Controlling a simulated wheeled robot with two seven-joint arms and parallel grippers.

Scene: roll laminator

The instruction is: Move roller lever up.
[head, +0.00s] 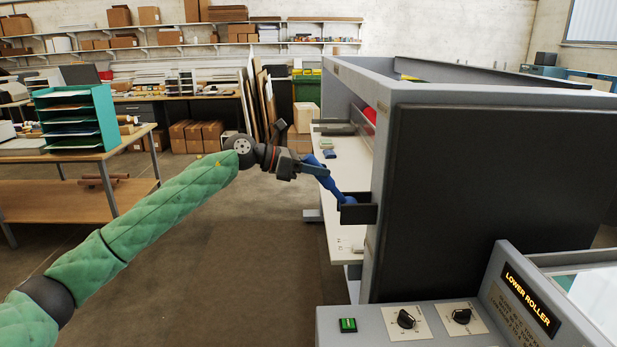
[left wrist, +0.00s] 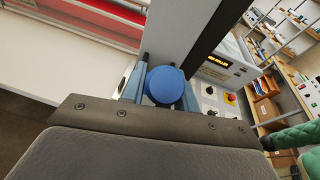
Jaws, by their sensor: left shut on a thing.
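The roller lever's round blue knob (head: 350,200) shows beside a black bracket (head: 362,214) on the near side of the grey laminator (head: 480,180). My left gripper (head: 338,192) reaches it from the left with its blue fingers pointing down and right, and is shut on the knob. In the left wrist view the blue knob (left wrist: 165,85) sits between the two fingers of the left gripper (left wrist: 163,92). The lever's shaft is hidden behind the knob and fingers. My right gripper is not in view.
A control panel with a green button (head: 348,325), black dials and a "LOWER ROLLER" sign (head: 531,298) stands at the front right. A table with a green tray rack (head: 77,118) is at the left. The floor between them is clear.

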